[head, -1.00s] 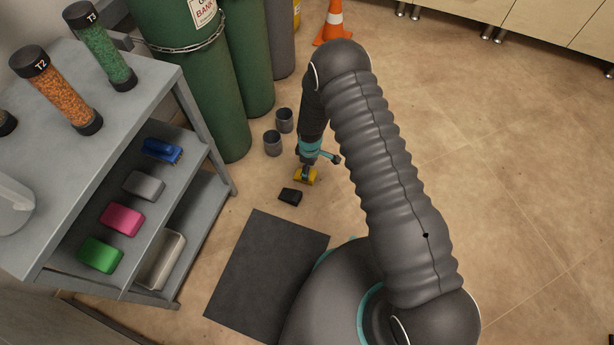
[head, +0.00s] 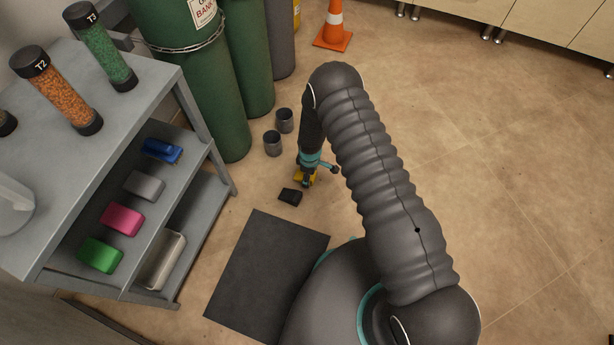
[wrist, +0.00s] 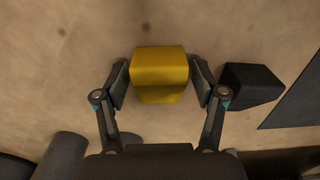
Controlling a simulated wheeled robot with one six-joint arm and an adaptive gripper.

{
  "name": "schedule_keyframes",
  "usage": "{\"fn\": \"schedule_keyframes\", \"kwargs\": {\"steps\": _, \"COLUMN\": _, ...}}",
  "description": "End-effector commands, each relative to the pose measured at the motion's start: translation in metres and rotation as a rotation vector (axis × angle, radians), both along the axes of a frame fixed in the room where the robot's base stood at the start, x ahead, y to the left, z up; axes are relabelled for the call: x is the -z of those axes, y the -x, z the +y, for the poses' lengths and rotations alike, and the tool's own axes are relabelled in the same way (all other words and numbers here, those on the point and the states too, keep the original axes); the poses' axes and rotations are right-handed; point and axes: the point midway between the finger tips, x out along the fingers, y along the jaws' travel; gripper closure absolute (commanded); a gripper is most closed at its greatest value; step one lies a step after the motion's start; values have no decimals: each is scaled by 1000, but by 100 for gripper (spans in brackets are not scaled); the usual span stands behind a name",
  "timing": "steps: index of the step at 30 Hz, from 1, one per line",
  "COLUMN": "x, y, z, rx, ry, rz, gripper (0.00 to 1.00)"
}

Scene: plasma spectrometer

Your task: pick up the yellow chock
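The yellow chock (wrist: 160,75) lies on the floor, centred in the wrist view between the two fingers of my gripper (wrist: 160,86). The fingers stand on either side of it, with a narrow gap showing at each side, so my gripper is open around it. In the head view my gripper (head: 307,180) points down at the floor and covers much of the yellow chock (head: 314,177).
A black chock (head: 290,197) lies close beside the yellow one; it also shows just right of the right finger in the wrist view (wrist: 252,84). Two grey cups (head: 273,144) stand nearby. A dark mat (head: 262,275), a shelf cart (head: 190,170) and green cylinders (head: 215,100) are around. Floor at right is clear.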

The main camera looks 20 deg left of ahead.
Motion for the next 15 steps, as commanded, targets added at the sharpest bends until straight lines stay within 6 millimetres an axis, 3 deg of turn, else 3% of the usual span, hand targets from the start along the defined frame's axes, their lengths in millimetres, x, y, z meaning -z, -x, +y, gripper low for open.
{"fn": "schedule_keyframes", "kwargs": {"steps": 1, "x": 0, "y": 0, "z": 0, "rx": 0, "ry": 0, "rz": 0, "gripper": 51}}
{"fn": "schedule_keyframes", "kwargs": {"steps": 5, "x": 0, "y": 0, "z": 0, "rx": 0, "ry": 0, "rz": 0, "gripper": 84}}
{"fn": "schedule_keyframes", "kwargs": {"steps": 6, "x": 0, "y": 0, "z": 0, "rx": 0, "ry": 0, "rz": 0, "gripper": 86}}
{"fn": "schedule_keyframes", "kwargs": {"steps": 15, "x": -2, "y": 0, "z": 0, "rx": 0, "ry": 0, "rz": 0, "gripper": 87}}
